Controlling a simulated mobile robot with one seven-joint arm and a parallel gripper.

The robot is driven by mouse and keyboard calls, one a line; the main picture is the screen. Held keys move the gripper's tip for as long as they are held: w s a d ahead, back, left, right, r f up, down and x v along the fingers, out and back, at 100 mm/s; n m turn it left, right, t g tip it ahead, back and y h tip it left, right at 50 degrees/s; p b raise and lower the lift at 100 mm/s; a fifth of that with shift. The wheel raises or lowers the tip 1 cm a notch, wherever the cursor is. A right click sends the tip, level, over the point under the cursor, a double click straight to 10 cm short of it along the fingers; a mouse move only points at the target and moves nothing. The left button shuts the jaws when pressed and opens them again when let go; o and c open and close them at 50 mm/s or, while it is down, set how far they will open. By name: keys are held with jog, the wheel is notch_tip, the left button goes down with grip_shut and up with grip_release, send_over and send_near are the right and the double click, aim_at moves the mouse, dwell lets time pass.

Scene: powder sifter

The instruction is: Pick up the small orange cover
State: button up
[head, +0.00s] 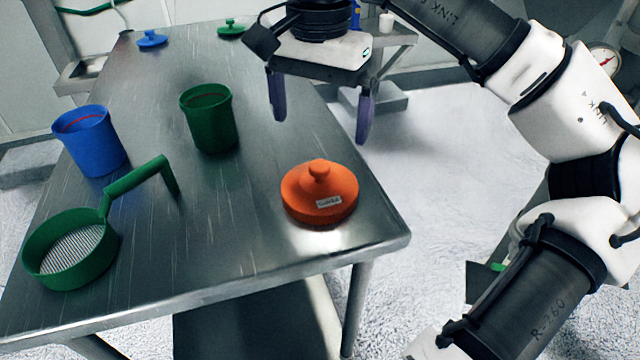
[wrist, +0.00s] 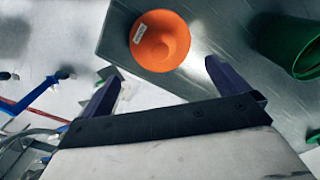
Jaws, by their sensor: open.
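The orange cover (head: 322,196) is round with a knob on top and a small white label on its side. It lies knob up on the steel table near its front right corner. In the wrist view the orange cover (wrist: 160,41) is beyond the fingertips, roughly between their lines. My gripper (head: 318,128) is open and empty, above and behind the cover in the head view, apart from it. Its two purple fingers also show in the wrist view (wrist: 162,72).
On the steel table (head: 240,235) stand a green cup (head: 210,120) and a blue cup (head: 90,140). A green sifter (head: 72,250) with a raised handle lies at the front left. Blue (head: 151,39) and green (head: 231,28) lids lie at the far end. The table around the cover is clear.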

aim_at(320, 166)
notch_tip(320, 166, down, 10)
jog(key=shift+w, duration=0.1)
jog(key=c, duration=1.3)
